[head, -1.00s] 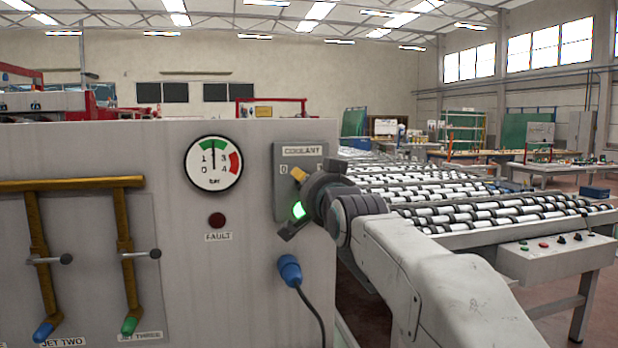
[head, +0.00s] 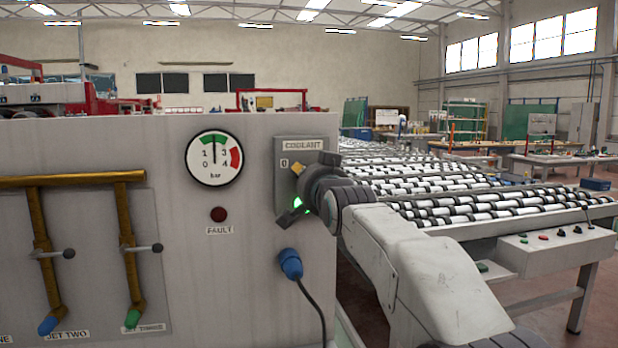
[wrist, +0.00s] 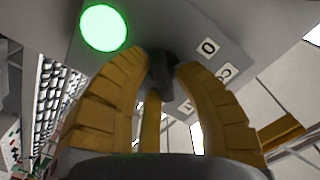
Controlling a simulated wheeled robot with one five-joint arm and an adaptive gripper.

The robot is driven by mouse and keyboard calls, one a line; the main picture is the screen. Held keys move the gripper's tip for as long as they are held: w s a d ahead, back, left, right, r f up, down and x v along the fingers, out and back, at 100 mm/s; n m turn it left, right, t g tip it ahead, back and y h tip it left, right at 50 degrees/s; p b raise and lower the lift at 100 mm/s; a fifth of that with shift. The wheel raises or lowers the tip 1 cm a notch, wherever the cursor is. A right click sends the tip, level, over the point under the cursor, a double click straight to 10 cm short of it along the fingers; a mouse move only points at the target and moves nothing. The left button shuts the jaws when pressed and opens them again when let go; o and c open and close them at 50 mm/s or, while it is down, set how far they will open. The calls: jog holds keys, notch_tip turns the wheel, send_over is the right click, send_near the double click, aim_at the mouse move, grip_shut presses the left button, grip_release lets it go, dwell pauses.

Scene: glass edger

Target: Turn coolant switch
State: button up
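The coolant switch is a dark knob (wrist: 163,72) on a grey plate (head: 287,151) labelled COOLANT, at the right end of the machine panel. In the head view my gripper (head: 300,186) is at the plate and hides most of the knob. In the wrist view the yellow fingers of my gripper (wrist: 162,70) close around the knob from both sides and seem to touch it. A "0" mark (wrist: 208,47) lies beside the knob. A lit green lamp (wrist: 103,27) is on the same plate, partly covered by my gripper in the head view.
A pressure gauge (head: 215,158), a dark red FAULT lamp (head: 218,214) and a blue plug (head: 290,263) with a cable are near the switch. A roller conveyor (head: 480,205) runs behind my arm.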

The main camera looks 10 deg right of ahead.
grip_shut()
jog(key=shift+n+b, duration=0.9)
jog(key=shift+n, duration=0.4)
jog(key=n, duration=0.2)
jog(key=shift+r+n+b, duration=0.2)
jog(key=shift+n+b, duration=0.1)
jog(key=shift+n, duration=0.1)
jog(key=n, duration=0.5)
jog(key=shift+a+r, duration=0.15)
jog(key=shift+r, duration=0.05)
jog(key=n, duration=0.5)
jog(key=shift+a+r, duration=0.1)
jog(key=shift+s+n, duration=0.1)
jog(key=shift+n, duration=0.3)
jog(key=shift+o, duration=2.2)
grip_release()
